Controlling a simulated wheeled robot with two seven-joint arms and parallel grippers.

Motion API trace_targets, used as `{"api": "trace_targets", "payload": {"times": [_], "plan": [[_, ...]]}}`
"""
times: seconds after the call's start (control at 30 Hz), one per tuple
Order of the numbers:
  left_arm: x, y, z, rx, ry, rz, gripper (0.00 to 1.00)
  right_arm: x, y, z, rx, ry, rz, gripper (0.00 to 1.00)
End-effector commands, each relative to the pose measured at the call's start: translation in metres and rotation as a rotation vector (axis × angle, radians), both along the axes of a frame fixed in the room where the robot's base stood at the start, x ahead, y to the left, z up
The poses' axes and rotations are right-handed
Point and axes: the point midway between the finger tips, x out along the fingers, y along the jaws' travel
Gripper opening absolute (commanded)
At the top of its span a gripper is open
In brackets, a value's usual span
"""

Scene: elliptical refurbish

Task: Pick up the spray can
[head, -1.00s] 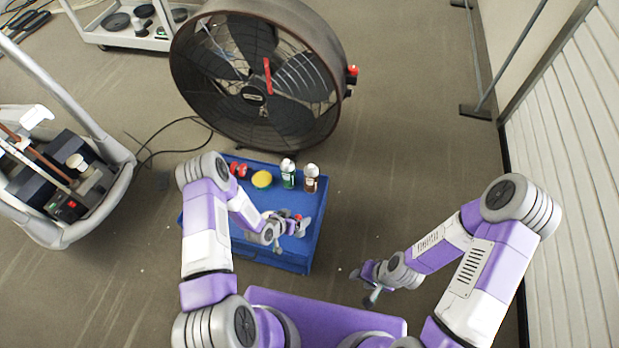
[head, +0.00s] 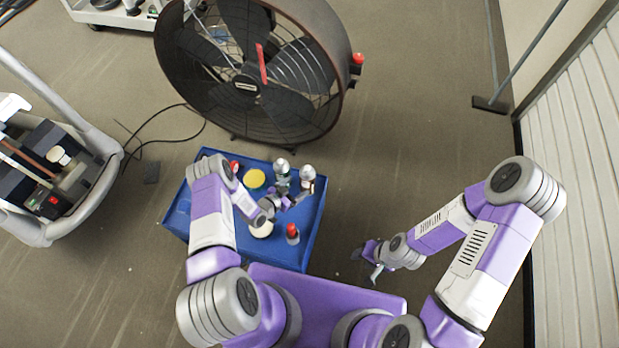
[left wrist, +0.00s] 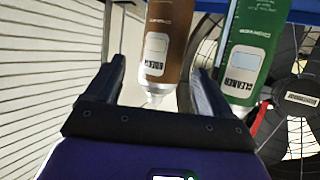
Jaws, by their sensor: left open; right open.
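A brown spray can (head: 307,174) with a pale top stands toward the back right of the blue surface. In the left wrist view the brown can (left wrist: 168,45) shows, upside down, between the fingers of my left gripper (left wrist: 157,66). The gripper (head: 298,193) is open, with gaps visible beside the can. A green can labelled cleaner (head: 282,174) stands just left of the brown one; in the left wrist view the green can (left wrist: 248,50) is just outside the right-hand finger. My right gripper (head: 368,264) is open and empty, off to the right of the blue surface.
The blue surface (head: 312,222) also holds a red-topped container (head: 292,234), a pale round item (head: 262,229), a yellow round item (head: 255,179) and a red item (head: 235,166). A large fan (head: 255,80) stands behind.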

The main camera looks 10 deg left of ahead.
Motion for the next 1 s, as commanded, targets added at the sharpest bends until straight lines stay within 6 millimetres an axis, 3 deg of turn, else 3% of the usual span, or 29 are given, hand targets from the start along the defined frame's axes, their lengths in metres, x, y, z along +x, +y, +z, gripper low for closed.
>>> {"api": "trace_targets", "payload": {"times": [0.03,0.2,0.37,0.8,1.0], "plan": [[0.0,0.0,-0.013,0.0,0.0,0.0,0.82,0.0,0.0,-0.013,0.0,0.0,0.0,0.43],[0.0,0.0,-0.028,0.0,0.001,0.0,0.82,0.0,0.0,-0.028,0.0,0.0,0.0,0.43],[0.009,-0.005,-0.034,0.0,-0.001,0.0,0.82,0.0,0.0,-0.034,0.0,0.0,0.0,0.43],[0.055,-0.029,-0.059,0.0,-0.001,-0.001,0.82,0.0,0.0,-0.061,0.0,-0.001,0.0,0.43],[0.062,-0.032,-0.06,0.0,0.001,0.0,0.82,0.0,0.0,-0.063,0.0,-0.001,0.0,0.43]]}}
